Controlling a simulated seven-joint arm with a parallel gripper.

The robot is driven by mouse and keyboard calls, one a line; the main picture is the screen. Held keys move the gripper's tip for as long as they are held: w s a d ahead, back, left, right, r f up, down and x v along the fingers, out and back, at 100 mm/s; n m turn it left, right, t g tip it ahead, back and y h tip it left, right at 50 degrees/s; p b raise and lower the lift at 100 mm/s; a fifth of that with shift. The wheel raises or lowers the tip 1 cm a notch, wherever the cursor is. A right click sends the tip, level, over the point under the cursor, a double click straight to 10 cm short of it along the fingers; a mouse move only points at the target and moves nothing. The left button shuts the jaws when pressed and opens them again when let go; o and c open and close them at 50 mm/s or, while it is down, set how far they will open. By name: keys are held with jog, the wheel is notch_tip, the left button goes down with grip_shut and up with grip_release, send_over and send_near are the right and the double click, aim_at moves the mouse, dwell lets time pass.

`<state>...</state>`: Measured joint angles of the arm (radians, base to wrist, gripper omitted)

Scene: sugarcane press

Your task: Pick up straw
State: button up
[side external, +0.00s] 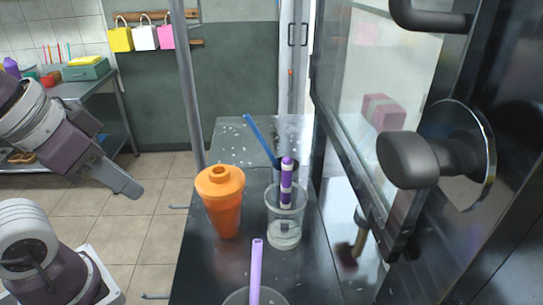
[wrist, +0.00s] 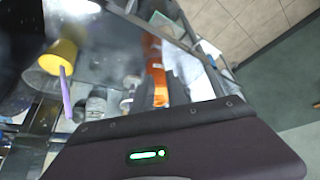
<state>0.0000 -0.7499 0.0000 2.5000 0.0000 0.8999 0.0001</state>
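Three straws stand on the dark counter in the side external view. A blue straw (side external: 260,138) leans to the left at the back. A purple-and-white striped straw (side external: 286,182) stands in a clear cup (side external: 285,228). A light purple straw (side external: 256,270) rises from a cup (side external: 240,297) cut off by the bottom edge. In the wrist view a purple straw (wrist: 66,92) sticks out of a yellow cup (wrist: 58,57). My gripper (side external: 122,182) is in the air left of the counter, apart from all straws. Its fingers overlap in this view, so their opening is hidden.
An orange tapered container (side external: 221,205) stands on the counter (side external: 204,268) between my gripper and the clear cup. A metal post (side external: 186,85) rises behind it. A glass-and-metal machine with a dark knob (side external: 410,160) bounds the right side. Open floor lies left of the counter.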

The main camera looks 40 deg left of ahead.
jog(key=shift+o, duration=1.4)
notch_tip(320, 180, up, 6)
jog(key=w+r+m+g, duration=0.1)
jog(key=w+r+m, duration=0.15)
jog(key=w, duration=0.45)
jog(key=w+r+m+g, duration=0.1)
jog(key=w+r+m, duration=0.15)
jog(key=w, duration=0.35)
jog(key=m+g, duration=0.3)
jog(key=m, duration=0.3)
send_over(266, 149)
notch_tip(266, 149, down, 6)
jog(key=shift+y, duration=0.3)
jog(key=f, duration=1.2)
jog(key=shift+w+a+f, duration=0.2)
jog(key=shift+w, duration=0.05)
grip_shut()
